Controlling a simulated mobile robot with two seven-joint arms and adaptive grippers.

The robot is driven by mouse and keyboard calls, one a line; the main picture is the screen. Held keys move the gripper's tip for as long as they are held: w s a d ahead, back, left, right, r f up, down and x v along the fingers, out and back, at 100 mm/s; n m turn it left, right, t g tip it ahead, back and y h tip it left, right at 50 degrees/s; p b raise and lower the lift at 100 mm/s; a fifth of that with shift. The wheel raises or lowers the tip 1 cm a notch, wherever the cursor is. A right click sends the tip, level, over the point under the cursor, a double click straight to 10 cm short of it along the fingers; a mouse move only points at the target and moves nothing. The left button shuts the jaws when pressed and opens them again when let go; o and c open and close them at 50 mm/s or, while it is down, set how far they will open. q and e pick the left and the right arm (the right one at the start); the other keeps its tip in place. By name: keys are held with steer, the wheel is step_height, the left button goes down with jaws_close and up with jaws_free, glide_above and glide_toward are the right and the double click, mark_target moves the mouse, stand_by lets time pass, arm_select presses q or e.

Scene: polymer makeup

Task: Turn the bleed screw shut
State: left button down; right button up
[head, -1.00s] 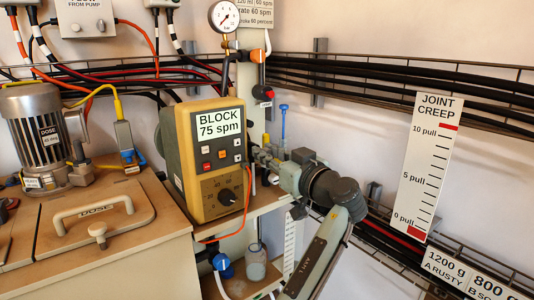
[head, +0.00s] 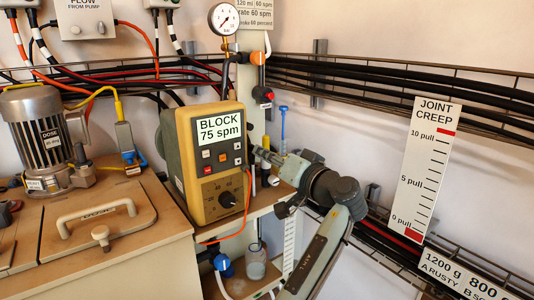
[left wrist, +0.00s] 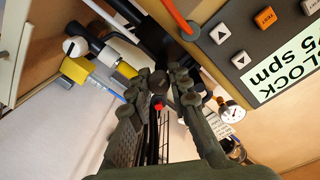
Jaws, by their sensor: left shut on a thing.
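My left gripper (head: 261,153) reaches in from the right, its fingertips at the right side of the yellow pump box (head: 205,165), whose display reads "BLOCK 75 spm". In the left wrist view its two dark fingers (left wrist: 168,84) are closed about a small dark round knob (left wrist: 158,84), which I take to be the bleed screw. A small red piece (left wrist: 158,106) shows just below the knob. In the head view the screw is hidden behind the fingers and pump box; its turn angle cannot be read. My right gripper is not in view.
A pressure gauge (head: 224,18) and a red-ended valve (head: 263,95) stand above the pump. A blue-topped rod (head: 283,122) rises behind my gripper. A glass bottle (head: 256,262) stands on the lower shelf. A "JOINT CREEP" scale (head: 424,170) hangs on the right wall.

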arm_select(q)
steer(key=m, duration=0.3)
steer(key=shift+m, duration=0.3)
steer(key=m, duration=0.5)
steer(key=shift+f+g+y, duration=0.1)
steer(key=shift+g+y, duration=0.2)
steer(key=shift+g, duration=0.1)
steer(key=m, duration=1)
steer(key=shift+f+y, duration=0.1)
steer(key=shift+y, duration=0.3)
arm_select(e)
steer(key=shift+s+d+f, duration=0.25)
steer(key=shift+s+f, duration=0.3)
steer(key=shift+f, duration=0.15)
arm_select(q)
steer(key=c, duration=1.7)
jaws_free()
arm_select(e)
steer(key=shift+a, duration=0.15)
